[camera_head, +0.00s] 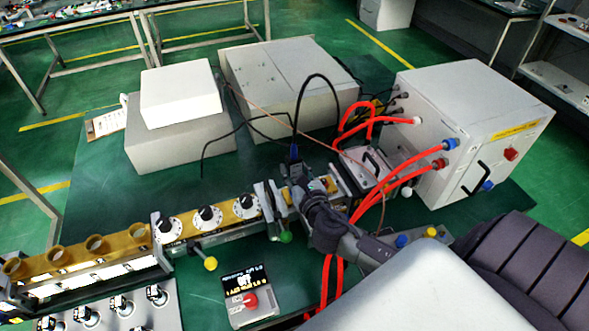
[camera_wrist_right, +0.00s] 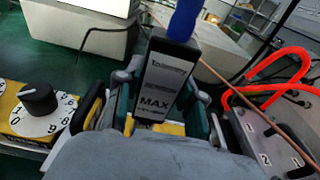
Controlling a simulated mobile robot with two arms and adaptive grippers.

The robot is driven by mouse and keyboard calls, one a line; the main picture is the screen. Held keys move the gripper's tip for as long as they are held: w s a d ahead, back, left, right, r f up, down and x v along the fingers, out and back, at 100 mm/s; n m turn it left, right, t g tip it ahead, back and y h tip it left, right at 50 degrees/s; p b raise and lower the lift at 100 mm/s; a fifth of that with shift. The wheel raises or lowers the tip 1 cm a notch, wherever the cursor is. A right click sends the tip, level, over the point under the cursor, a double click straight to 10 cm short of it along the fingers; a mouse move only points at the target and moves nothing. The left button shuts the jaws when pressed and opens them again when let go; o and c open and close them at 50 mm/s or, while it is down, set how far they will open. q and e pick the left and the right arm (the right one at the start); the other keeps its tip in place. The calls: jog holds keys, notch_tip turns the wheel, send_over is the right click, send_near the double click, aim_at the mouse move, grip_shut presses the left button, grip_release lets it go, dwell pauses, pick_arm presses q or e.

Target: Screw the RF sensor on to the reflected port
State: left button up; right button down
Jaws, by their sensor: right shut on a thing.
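The RF sensor (camera_wrist_right: 168,80) is a dark block with a pale label reading "MAX" and a blue top; it also shows in the head view (camera_head: 294,168). My right gripper (camera_head: 298,178) is shut on it and holds it upright above the gold waveguide section (camera_head: 320,186). In the wrist view the fingers (camera_wrist_right: 163,92) stand on either side of the sensor. The sensor's lower end and the port under it are hidden, so I cannot tell whether they touch. My left gripper is not in view.
Three black-and-white dials (camera_head: 206,217) line the waveguide to the left. A white cabinet (camera_head: 470,130) with red hoses (camera_head: 385,198) stands right. White boxes (camera_head: 180,95) are behind. A small display box (camera_head: 248,296) sits in front. A black cable loops above the sensor.

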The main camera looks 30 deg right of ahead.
jog(key=shift+f+b, duration=0.45)
jog(key=shift+f, duration=0.15)
jog(key=c, duration=0.6)
grip_release()
jog(key=shift+s, duration=0.1)
jog(key=v, duration=1.1)
jog(key=shift+s+a+r, duration=0.1)
jog(key=shift+s+r, duration=0.05)
jog(key=shift+s, duration=0.25)
